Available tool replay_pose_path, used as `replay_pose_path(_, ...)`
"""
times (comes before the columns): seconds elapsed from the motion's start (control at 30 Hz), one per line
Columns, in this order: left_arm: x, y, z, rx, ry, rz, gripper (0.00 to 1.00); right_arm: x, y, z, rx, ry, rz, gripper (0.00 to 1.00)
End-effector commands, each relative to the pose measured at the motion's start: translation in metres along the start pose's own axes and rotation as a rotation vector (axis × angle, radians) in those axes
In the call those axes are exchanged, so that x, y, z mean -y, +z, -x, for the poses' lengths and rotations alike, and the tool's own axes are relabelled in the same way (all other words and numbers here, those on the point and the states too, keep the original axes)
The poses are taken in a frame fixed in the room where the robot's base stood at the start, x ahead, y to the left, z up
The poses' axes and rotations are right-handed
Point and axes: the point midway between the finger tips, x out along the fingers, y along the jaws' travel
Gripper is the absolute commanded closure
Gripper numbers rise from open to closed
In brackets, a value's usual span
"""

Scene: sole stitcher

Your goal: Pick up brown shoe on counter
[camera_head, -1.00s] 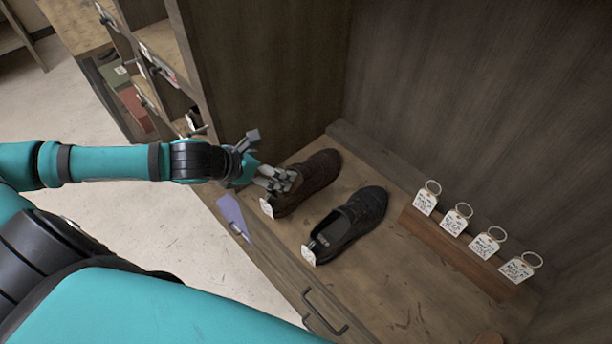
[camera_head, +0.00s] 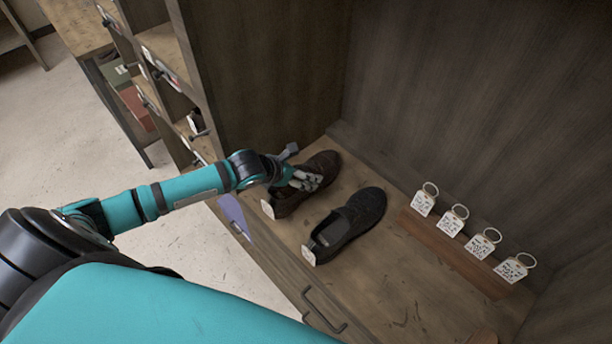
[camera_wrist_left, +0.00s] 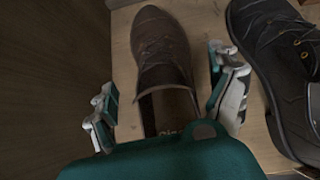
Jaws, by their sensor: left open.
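The brown shoe (camera_head: 316,170) lies on the wooden counter (camera_head: 390,270) near the left wall, with a white tag at its heel. My left gripper (camera_head: 308,181) is over the shoe's opening and hides part of it. In the left wrist view the brown shoe (camera_wrist_left: 160,55) lies between the two spread fingers of my left gripper (camera_wrist_left: 168,100). The fingers are on either side of the shoe, and I cannot tell whether they touch it. My right gripper is not in view.
A black shoe (camera_head: 348,222) lies close beside the brown one on the right; it also shows in the left wrist view (camera_wrist_left: 285,65). A wooden block (camera_head: 455,252) with several ringed tags stands further right. The dark side wall (camera_head: 265,75) is close on the left.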

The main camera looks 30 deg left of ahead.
Motion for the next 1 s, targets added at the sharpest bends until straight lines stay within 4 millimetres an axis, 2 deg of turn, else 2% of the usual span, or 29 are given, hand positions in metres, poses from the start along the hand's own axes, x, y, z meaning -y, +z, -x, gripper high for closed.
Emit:
replay_pose_path(0.2, 0.000, 0.000, -0.024, 0.001, 0.000, 0.001, 0.09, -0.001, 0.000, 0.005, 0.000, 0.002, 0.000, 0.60)
replay_pose_path(0.5, 0.000, 0.000, -0.027, 0.001, 0.000, -0.001, 0.10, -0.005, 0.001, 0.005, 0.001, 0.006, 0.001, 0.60)
replay_pose_path(1.0, 0.000, -0.001, -0.027, 0.000, 0.000, -0.001, 0.76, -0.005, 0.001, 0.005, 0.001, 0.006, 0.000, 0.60)
